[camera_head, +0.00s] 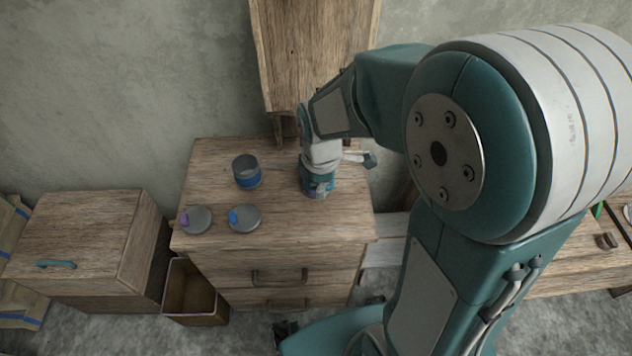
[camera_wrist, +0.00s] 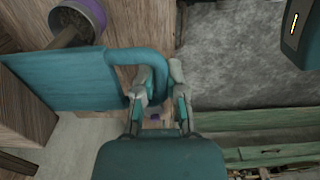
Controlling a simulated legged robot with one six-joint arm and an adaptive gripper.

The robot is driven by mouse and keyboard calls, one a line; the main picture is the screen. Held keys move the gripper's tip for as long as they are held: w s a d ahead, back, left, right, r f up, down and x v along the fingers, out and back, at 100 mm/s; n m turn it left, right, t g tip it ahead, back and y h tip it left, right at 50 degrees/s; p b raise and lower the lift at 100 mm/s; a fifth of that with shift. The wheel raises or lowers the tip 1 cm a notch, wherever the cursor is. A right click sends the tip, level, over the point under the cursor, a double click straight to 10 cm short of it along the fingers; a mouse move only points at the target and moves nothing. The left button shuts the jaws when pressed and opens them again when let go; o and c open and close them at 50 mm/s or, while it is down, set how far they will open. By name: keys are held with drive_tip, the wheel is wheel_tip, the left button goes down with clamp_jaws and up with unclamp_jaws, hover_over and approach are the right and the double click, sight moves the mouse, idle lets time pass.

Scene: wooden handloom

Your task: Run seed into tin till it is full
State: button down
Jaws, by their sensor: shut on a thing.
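My gripper (camera_wrist: 160,80) is shut on the bar of a teal loop handle (camera_wrist: 148,57) joined to a flat teal plate (camera_wrist: 60,80). A round tin with a purple band (camera_wrist: 98,12) shows at the top left of the wrist view. Something brownish is inside it, but its level cannot be told. In the head view my wrist mostly covers that spot on the cabinet. An open tin with a blue band (camera_head: 247,174) stands to the left. A lid with a purple knob (camera_head: 196,220) and a lid with a blue knob (camera_head: 245,219) lie in front of it.
The wooden cabinet (camera_head: 290,236) has drawers with dark pulls. A tall wooden box (camera_head: 312,50) hangs above its back. A low wooden chest (camera_head: 75,235) and an open bin (camera_head: 192,298) stand at left. A wooden bench (camera_head: 575,255) is at right.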

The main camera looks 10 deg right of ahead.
drive_tip(key=shift+w, duration=0.1)
idle(0.5)
drive_tip(key=shift+w+d, duration=0.1)
drive_tip(key=shift+w, duration=0.3)
idle(3.1)
drive_tip(key=shift+w+d, duration=0.25)
drive_tip(key=shift+w, duration=0.85)
drive_tip(key=c, duration=0.6)
unclamp_jaws()
wheel_tip(320, 180, up, 10)
